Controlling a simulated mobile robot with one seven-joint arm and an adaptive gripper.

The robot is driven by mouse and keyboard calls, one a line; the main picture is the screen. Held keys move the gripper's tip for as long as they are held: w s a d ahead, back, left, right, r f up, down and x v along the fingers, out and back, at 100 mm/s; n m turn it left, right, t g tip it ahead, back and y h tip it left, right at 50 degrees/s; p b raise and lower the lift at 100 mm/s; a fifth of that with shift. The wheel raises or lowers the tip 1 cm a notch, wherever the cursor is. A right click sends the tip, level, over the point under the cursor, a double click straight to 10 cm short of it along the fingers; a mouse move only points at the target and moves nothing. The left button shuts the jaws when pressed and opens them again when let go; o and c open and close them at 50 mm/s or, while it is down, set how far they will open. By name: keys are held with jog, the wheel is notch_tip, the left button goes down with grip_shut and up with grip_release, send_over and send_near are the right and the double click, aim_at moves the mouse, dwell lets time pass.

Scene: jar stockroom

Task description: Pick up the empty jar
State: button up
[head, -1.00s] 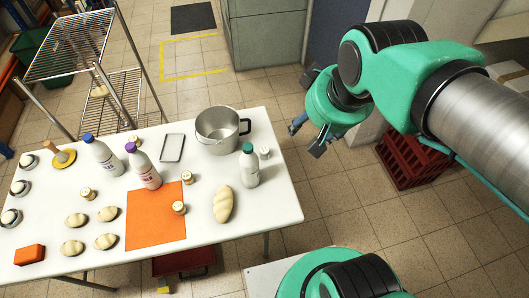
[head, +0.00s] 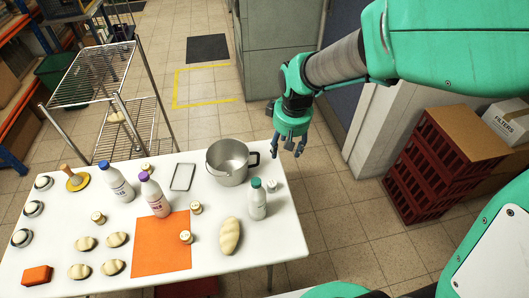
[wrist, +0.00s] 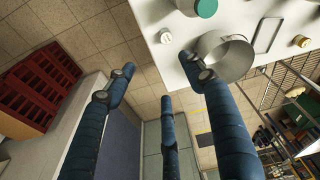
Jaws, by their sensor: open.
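Several small jars stand on the white table (head: 60,255). One pale jar (head: 271,185) is near the right edge, beside the green-capped bottle; it also shows in the wrist view (wrist: 166,37). Others with pale lids are a jar on the orange mat (head: 186,237), one at the mat's edge (head: 195,208), one left of it (head: 98,217) and one at the back (head: 146,169). I cannot tell which is empty. My gripper (head: 290,149) hangs fingers down, open and empty, beyond the table's back right corner; its spread fingers show in the wrist view (wrist: 158,84).
A metal pot (head: 228,165) stands near the table's back right, close to my gripper. White bottles (head: 257,205), bread (head: 230,236) and an orange mat (head: 160,255) share the table. A wire rack (head: 90,75) is behind left; red crates (head: 420,175) stand right.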

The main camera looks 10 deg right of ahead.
aim_at(272, 182)
jog(key=w+a+f+n+g+p, duration=0.1)
jog(key=w+f, duration=0.2)
jog(key=f, duration=0.5)
jog(key=w+a+f+n+g+p, duration=0.1)
jog(key=w+f+n, duration=0.1)
jog(key=f, duration=0.7)
jog(key=shift+w+a+f, duration=0.15)
jog(key=shift+w+f, duration=0.15)
jog(key=shift+w, duration=0.55)
jog(key=shift+f, duration=0.1)
jog(key=shift+f+b, duration=0.65)
jog(key=shift+f, duration=3.55)
jog(key=shift+f+b, duration=0.8)
jog(key=shift+f, duration=1.8)
jog(key=shift+c, duration=0.5)
